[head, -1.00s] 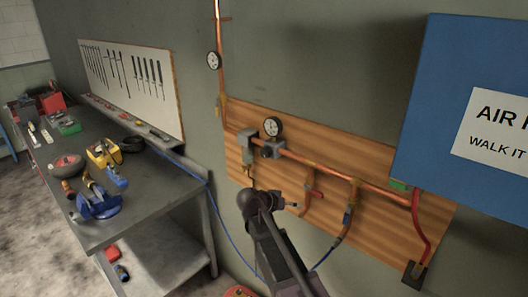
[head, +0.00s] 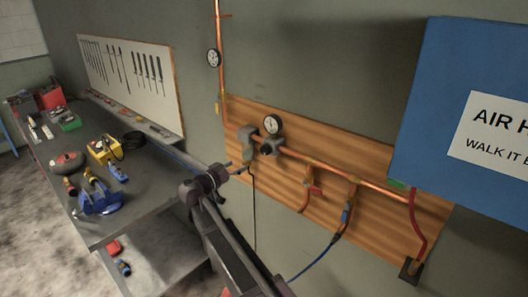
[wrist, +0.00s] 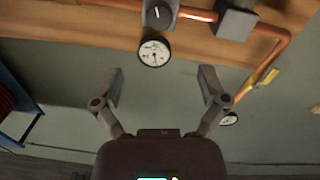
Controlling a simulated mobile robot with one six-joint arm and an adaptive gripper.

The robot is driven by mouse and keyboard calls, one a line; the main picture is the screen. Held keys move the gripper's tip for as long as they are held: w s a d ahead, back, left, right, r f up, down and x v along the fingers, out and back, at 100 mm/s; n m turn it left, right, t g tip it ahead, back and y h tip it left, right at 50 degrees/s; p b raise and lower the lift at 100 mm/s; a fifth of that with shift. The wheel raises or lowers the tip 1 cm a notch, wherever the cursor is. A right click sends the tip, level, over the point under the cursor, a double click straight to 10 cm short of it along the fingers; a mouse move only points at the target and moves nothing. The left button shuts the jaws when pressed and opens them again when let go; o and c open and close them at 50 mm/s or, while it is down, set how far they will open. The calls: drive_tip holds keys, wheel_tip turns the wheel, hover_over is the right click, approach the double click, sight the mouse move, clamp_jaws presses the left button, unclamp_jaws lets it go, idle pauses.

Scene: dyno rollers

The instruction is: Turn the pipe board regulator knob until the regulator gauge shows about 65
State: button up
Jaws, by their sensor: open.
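The regulator gauge (head: 273,124) is a round white dial above the regulator knob (head: 271,148) on the wooden pipe board (head: 390,215). In the wrist view the gauge (wrist: 154,52) appears just below the dark knob (wrist: 158,15), which has a pale mark on its face. The dial is too small to read its value surely. My gripper (wrist: 161,84) is open and empty, its fingers spread apart on either side below the gauge. In the head view my gripper (head: 236,170) is left of and below the knob, apart from it.
A grey block (head: 246,141) sits on the copper pipe left of the knob. A second gauge (head: 213,58) hangs on the upright pipe. A blue sign (head: 435,100) stands at right. The workbench (head: 140,205) with several tools is at left.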

sight(263, 151)
drive_tip(key=shift+w+d, duration=0.1)
drive_tip(key=shift+w, duration=0.05)
drive_tip(key=x, duration=1.3)
drive_tip(key=shift+w+d, duration=0.1)
drive_tip(key=shift+d, duration=0.1)
drive_tip(key=c, duration=1.2)
